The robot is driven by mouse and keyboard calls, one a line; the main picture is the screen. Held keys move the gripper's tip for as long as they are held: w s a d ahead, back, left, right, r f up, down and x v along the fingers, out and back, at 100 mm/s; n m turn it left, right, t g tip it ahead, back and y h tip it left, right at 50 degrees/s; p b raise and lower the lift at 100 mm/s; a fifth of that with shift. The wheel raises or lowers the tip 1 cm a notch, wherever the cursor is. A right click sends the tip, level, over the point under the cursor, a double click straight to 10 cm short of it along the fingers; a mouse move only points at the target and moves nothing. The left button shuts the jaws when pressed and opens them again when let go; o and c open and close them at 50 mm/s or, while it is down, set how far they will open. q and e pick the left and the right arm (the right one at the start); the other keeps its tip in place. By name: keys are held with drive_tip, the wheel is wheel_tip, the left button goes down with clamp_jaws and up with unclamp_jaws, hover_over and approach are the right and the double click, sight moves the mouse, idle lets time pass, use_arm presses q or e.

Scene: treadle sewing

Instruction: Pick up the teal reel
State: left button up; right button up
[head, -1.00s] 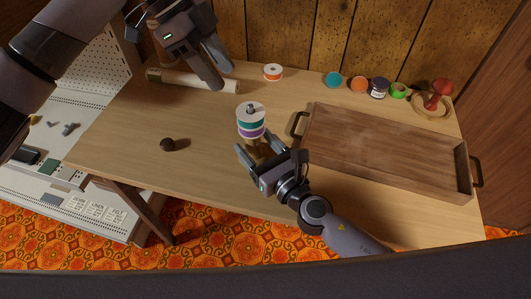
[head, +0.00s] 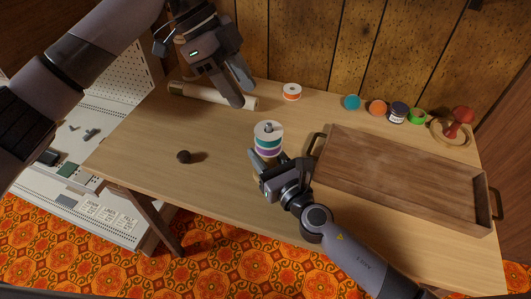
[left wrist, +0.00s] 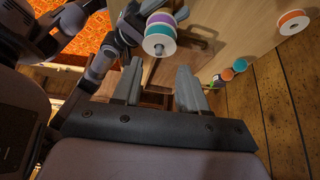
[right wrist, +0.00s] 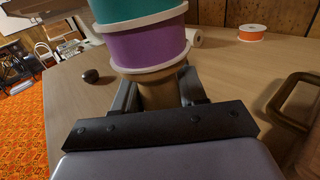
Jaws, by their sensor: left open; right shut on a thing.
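The teal reel (head: 267,141) sits in an upright stack, above a purple reel (head: 268,151) and below a white-topped disc at the spindle knob (head: 268,128). In the right wrist view the teal reel (right wrist: 130,12) is cut off at the top. My right gripper (right wrist: 158,92) is shut on the tan post (right wrist: 155,93) under the purple reel. My left gripper (head: 244,94) is open and empty above the table, up and left of the stack. The left wrist view shows the teal reel (left wrist: 160,29) beyond its open fingers.
A wooden tray (head: 400,175) with handles lies right of the stack. An orange reel (head: 292,92) and a pale roll (head: 212,96) lie behind. Several small coloured items, including a teal one (head: 352,102), line the back right. A dark knob (head: 184,157) sits on clear table at left.

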idle(0.4)
use_arm(q)
drive_tip(key=o, duration=0.7)
drive_tip(key=shift+f, duration=0.1)
drive_tip(key=shift+c, duration=0.2)
drive_tip(key=shift+o, duration=0.9)
drive_tip(key=shift+f, duration=0.3)
drive_tip(key=m+t, duration=1.4)
drive_tip(key=m, duration=0.5)
approach(268, 132)
drive_tip(key=x, duration=0.5)
drive_tip(key=shift+w+d+r, duration=0.2)
drive_tip(key=shift+d+r, duration=0.1)
drive_tip(key=shift+d, duration=0.15)
drive_tip(key=shift+a+f+x, duration=0.1)
drive_tip(key=shift+a+x, duration=0.05)
drive_tip(key=shift+x, duration=0.7)
drive_tip(key=shift+a+f+x, duration=0.1)
drive_tip(key=shift+f+x, duration=0.05)
drive_tip(key=shift+x, duration=0.75)
drive_tip(key=shift+a+f+x, duration=0.1)
drive_tip(key=shift+a+x, duration=0.05)
drive_tip(key=shift+x, duration=0.7)
